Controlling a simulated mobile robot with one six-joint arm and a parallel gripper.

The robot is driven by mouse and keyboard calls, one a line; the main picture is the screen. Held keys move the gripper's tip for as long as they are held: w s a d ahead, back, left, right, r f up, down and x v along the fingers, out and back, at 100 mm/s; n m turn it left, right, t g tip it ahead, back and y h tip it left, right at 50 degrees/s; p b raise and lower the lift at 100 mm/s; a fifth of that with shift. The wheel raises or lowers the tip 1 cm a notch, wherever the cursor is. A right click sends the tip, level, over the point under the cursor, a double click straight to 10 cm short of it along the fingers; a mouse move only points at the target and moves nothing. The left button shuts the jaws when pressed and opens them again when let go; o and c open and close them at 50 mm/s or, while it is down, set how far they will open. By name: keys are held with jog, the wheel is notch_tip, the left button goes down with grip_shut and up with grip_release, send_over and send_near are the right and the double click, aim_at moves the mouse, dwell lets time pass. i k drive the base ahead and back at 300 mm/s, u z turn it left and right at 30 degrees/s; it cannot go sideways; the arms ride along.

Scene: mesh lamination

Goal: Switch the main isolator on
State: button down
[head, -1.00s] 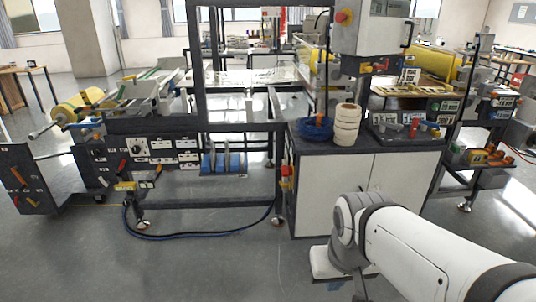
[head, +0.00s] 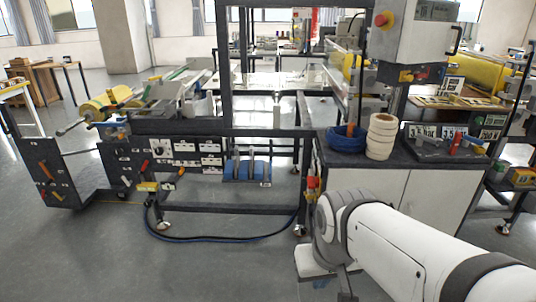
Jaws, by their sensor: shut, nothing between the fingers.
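No label readable here names the main isolator, so I cannot tell which control it is. A red round knob on a yellow base (head: 381,20) is on the grey control box (head: 415,30) at upper right. A yellow and red control (head: 406,76) sits on the dark panel below that box. Another red and yellow fitting (head: 311,184) is on the left side of the white cabinet. A black panel (head: 185,152) at left carries a round white dial (head: 140,146) and several labelled switches. My white arm crosses the lower right; my gripper is outside the picture.
The white cabinet (head: 385,190) bears a blue coil (head: 346,138), a stack of cream rolls (head: 380,137) and a small tray of parts. A dark hose (head: 215,238) lies on the floor by the machine frame. The grey floor (head: 110,260) at front left is clear.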

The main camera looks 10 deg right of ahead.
aim_at(313, 182)
jog(key=u, duration=0.45)
jog(key=i, duration=1.8)
jog(key=z, duration=0.85)
